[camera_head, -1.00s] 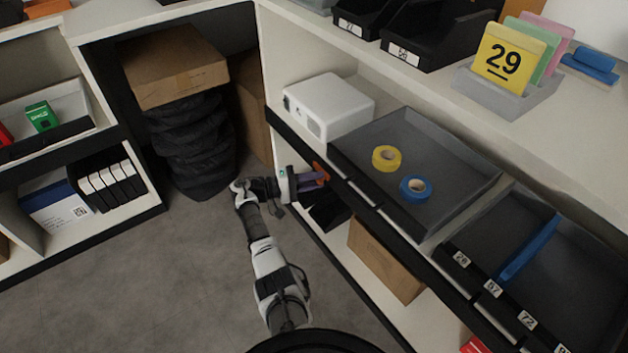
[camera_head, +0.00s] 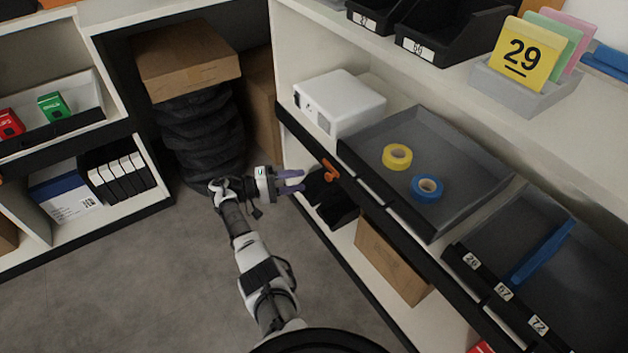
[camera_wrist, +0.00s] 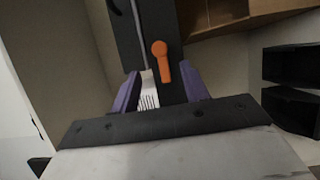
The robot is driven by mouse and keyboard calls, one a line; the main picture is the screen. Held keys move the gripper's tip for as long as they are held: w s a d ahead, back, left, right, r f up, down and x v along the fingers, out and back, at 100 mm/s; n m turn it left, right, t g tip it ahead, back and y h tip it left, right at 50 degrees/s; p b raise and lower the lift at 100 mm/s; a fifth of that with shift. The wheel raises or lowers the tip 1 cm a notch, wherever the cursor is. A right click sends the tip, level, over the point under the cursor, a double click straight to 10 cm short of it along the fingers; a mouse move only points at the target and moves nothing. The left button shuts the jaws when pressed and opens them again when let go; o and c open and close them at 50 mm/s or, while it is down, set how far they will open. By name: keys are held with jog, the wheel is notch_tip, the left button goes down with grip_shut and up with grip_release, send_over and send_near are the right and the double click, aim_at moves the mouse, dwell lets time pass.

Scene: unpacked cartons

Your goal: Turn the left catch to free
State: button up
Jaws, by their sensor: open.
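An orange catch (camera_head: 329,170) sits on the dark front rail of the shelf, below the grey tray. It also shows in the wrist view (camera_wrist: 161,62), with a round head at the top and its handle hanging down, slightly tilted. My gripper (camera_head: 303,181) is open and empty, with purple fingers pointing at the rail. It stands to the left of the catch in the head view, apart from it. In the wrist view the fingers (camera_wrist: 160,88) frame the lower part of the catch, with a gap on both sides. No second catch on this rail is clearly visible.
The grey tray (camera_head: 471,206) holds a yellow tape roll (camera_head: 397,157) and a blue tape roll (camera_head: 427,187). A white box (camera_head: 340,101) stands left of it. Dark bins and a carton (camera_head: 390,262) sit on the lower shelf. The floor left of my arm is clear.

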jog(key=b+v, duration=0.1)
jog(key=v, duration=0.4)
jog(key=shift+a, duration=0.35)
